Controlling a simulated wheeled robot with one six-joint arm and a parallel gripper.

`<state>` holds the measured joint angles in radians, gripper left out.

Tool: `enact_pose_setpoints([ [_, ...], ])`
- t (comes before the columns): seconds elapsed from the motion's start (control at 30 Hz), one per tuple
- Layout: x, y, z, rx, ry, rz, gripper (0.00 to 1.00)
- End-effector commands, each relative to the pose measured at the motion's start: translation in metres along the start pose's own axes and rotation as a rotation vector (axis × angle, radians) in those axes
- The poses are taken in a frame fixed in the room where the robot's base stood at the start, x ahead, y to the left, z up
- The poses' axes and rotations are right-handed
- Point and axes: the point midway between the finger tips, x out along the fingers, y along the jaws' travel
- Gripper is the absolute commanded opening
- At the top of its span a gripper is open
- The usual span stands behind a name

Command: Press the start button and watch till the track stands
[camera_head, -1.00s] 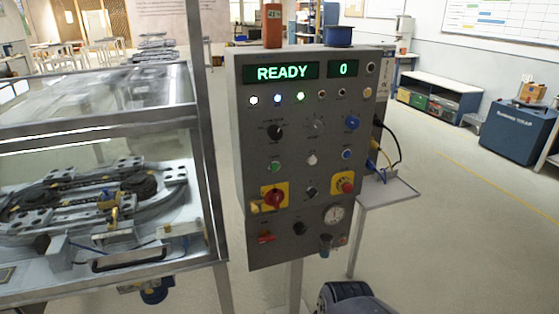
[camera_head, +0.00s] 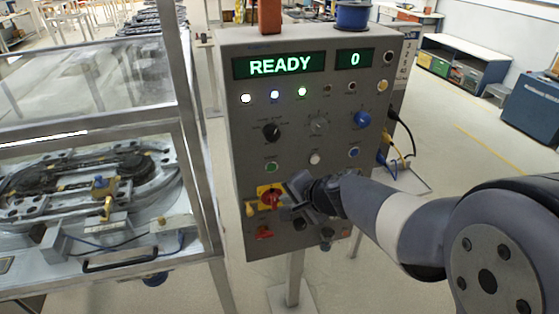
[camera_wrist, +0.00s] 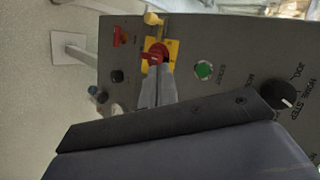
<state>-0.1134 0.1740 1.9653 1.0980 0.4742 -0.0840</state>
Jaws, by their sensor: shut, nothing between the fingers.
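The grey control panel (camera_head: 330,108) shows READY on one display (camera_head: 279,65) and 0 on another (camera_head: 355,59). A green button (camera_head: 271,167), likely the start button, sits on its left side, uncovered. It also shows in the wrist view (camera_wrist: 204,70). My gripper (camera_head: 291,192) is shut and empty before the panel, below and right of the green button. In the wrist view my gripper's tips (camera_wrist: 158,72) overlap the red rotary switch (camera_wrist: 157,52); contact cannot be told. The ring track (camera_head: 60,186) lies inside the glazed case at left.
A red switch on a yellow plate (camera_head: 270,197) and a red knob (camera_head: 264,233) sit near my gripper. A white button (camera_head: 314,158) and a blue button (camera_head: 353,152) share the green button's row. The case's metal post (camera_head: 178,80) stands left of the panel.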

Motion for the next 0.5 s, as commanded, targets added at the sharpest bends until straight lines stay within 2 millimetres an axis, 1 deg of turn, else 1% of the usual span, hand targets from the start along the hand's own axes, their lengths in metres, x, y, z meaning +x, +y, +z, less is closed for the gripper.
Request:
enact_pose_setpoints([
  [0.37,0.001,-0.001,-0.0009,0.001,0.0,-0.001,0.0],
  [0.5,0.0066,-0.0061,-0.0055,0.002,0.0,0.0,0.0],
])
